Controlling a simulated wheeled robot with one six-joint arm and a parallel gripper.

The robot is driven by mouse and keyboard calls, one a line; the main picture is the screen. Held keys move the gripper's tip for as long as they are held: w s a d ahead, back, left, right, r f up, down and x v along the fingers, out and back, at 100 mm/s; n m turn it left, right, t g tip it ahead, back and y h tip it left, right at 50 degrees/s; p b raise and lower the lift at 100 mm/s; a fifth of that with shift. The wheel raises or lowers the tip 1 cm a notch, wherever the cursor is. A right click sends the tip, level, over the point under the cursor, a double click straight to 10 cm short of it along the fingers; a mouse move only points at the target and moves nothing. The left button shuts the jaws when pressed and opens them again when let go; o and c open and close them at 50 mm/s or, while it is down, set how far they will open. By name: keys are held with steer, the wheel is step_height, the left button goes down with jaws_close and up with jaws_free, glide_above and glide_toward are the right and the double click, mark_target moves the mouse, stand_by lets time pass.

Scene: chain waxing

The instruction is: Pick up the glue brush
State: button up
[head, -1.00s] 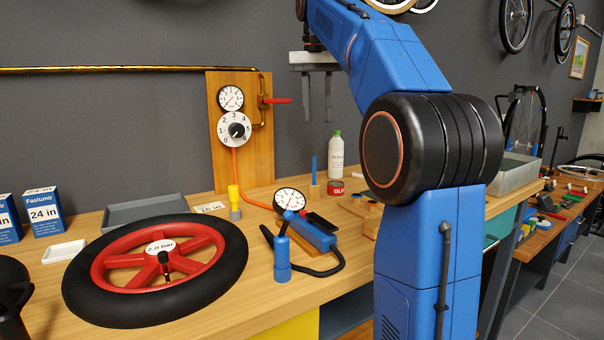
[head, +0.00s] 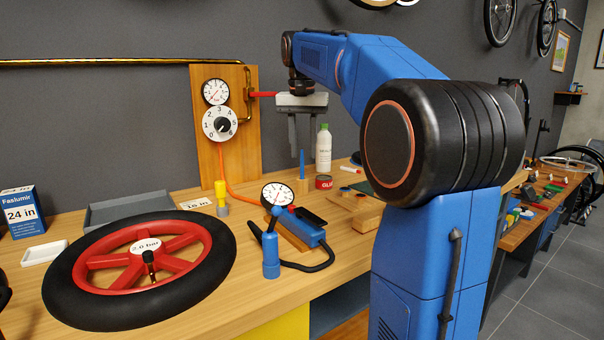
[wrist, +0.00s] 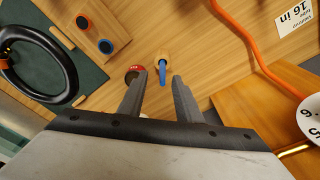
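The glue brush has a blue handle (head: 302,165) and stands upright in a small wooden holder (head: 303,186) on the bench. My gripper (head: 303,151) is open and empty, pointing down above the brush. In the wrist view the blue handle (wrist: 162,72) shows between and just beyond the two fingertips of my gripper (wrist: 159,79). The fingers appear apart from the handle; the exact height gap is hard to tell. A red glue can (head: 323,182) stands right beside the holder and shows in the wrist view (wrist: 135,71) by the left finger.
A white sealant bottle (head: 323,150) stands behind the glue can. A pump with a round gauge (head: 278,195), an orange hose (head: 238,190) and a wheel with red spokes (head: 140,268) lie to the left. A wooden gauge board (head: 240,150) stands at the wall.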

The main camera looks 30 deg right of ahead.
mark_target(302, 169)
steer(key=shift+w+f, duration=0.2)
steer(key=shift+f, duration=1.15)
steer(key=shift+w+f, duration=0.15)
steer(key=shift+f, duration=1.15)
jaws_close()
